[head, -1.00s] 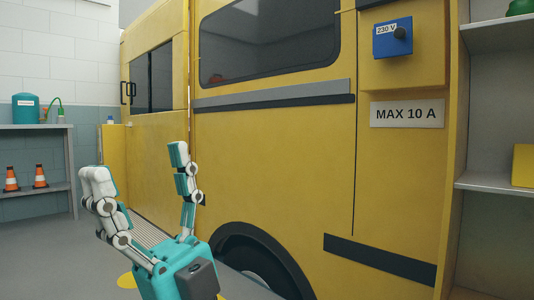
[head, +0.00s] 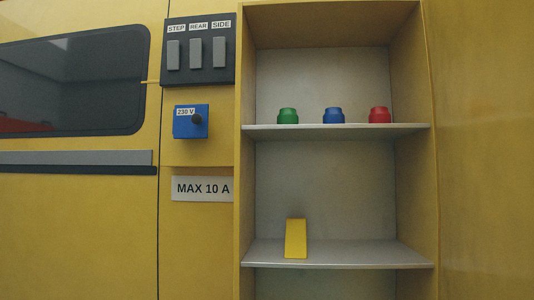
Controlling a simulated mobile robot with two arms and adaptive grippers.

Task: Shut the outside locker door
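The outside locker (head: 325,85) stands open in the yellow vehicle side, with its grey back wall and shelves showing. A plain yellow panel (head: 482,150) runs along the right of the opening to the picture edge. I cannot tell whether this panel is the locker door or part of the vehicle body. No handle or hinge shows on it. Neither of my grippers is in view.
The upper shelf (head: 300,131) holds a green (head: 288,116), a blue (head: 333,116) and a red lidded item (head: 379,115). A yellow wedge (head: 296,238) stands on the lower shelf (head: 350,252). Left are a switch panel (head: 183,76) and blue 230 V box (head: 188,122).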

